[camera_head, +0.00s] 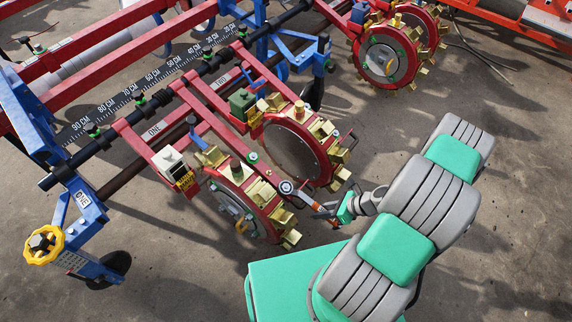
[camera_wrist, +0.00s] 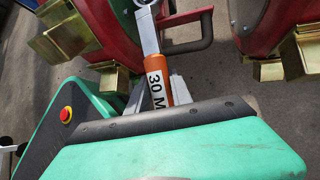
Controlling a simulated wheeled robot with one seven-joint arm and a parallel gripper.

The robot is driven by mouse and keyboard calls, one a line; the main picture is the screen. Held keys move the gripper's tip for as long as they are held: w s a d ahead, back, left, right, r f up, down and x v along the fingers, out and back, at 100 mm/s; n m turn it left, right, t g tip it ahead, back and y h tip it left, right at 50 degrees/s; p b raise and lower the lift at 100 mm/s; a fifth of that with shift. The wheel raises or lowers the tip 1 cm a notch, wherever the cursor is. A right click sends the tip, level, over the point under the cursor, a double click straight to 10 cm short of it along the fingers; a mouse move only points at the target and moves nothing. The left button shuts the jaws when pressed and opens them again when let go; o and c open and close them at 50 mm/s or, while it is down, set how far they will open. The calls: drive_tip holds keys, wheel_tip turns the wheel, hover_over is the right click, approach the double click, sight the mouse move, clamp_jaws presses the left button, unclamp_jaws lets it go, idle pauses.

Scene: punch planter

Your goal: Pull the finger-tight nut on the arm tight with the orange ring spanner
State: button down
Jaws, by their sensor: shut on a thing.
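The orange ring spanner (camera_head: 323,207) is in my gripper (camera_head: 345,211), which is shut on its handle. In the wrist view the orange handle (camera_wrist: 156,68), marked "30 M", lies between the grey fingers of my gripper (camera_wrist: 160,93). The spanner's grey ring end points up and left in the head view, at the lower end of a red arm (camera_head: 222,128) beside the punch wheels. I cannot tell whether the ring sits around the nut or just over it; the nut is hidden there. A green-and-white fastener (camera_head: 252,157) shows farther up the arm.
Two punch wheels with brass cups, a near one (camera_head: 240,205) and a farther one (camera_head: 300,150), crowd the spanner. A dark bar handle (camera_wrist: 190,38) shows close beside the spanner. A yellow handwheel (camera_head: 43,243) is far left. Open concrete lies to the right.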

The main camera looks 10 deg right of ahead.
drive_tip(key=shift+w+d, duration=0.15)
drive_tip(key=shift+w, duration=0.05)
drive_tip(key=shift+r, duration=0.15)
drive_tip(key=r+p, duration=0.2)
drive_tip(key=s+d+r+p, duration=0.1)
drive_tip(key=r+p, duration=0.1)
drive_tip(key=r, duration=0.1)
drive_tip(key=s+d+r+p, duration=0.1)
drive_tip(key=r+p, duration=0.2)
drive_tip(key=shift+s+r, duration=0.1)
drive_tip(key=shift+s, duration=0.15)
idle(0.5)
